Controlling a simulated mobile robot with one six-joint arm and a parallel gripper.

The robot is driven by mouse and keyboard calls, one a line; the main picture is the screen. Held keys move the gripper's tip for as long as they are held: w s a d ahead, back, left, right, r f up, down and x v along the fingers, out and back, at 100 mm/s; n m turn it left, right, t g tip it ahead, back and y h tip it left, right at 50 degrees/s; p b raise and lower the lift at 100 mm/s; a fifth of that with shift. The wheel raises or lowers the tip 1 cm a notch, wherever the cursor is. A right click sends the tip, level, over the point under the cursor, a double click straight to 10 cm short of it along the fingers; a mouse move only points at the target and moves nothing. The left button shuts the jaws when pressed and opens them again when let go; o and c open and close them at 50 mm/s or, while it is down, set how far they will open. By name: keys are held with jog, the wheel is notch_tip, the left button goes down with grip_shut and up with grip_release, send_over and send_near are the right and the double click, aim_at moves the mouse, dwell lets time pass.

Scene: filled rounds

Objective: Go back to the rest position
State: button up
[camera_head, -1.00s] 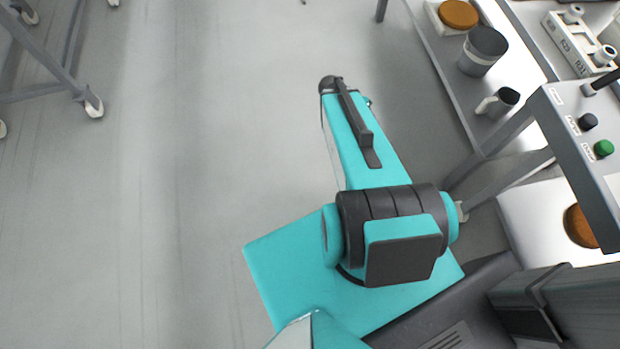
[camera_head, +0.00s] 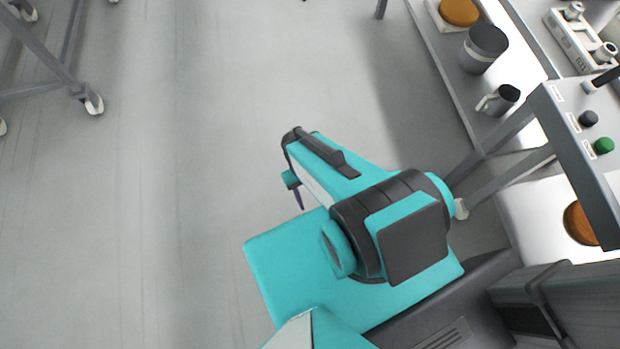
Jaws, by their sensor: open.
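My teal and dark grey arm (camera_head: 405,228) reaches up and left over the floor from the teal top of my base. My gripper (camera_head: 299,197) is mostly hidden below the arm's far end. Only a narrow dark tip shows there, beside a small teal part. It is open, and I see nothing held at the tip. The visible tip is over bare floor, apart from the benches.
A bench at the upper right holds a dark grey canister (camera_head: 483,49), a dark cup (camera_head: 499,100) and a round orange-brown piece (camera_head: 459,12). A control box with a green button (camera_head: 603,146) stands at right. A wheeled frame (camera_head: 72,80) is upper left. The middle floor is clear.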

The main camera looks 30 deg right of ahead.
notch_tip(320, 180, up, 5)
jog(key=p, duration=0.4)
jog(key=shift+f, duration=0.15)
jog(key=c, duration=0.4)
jog(key=shift+d, duration=0.15)
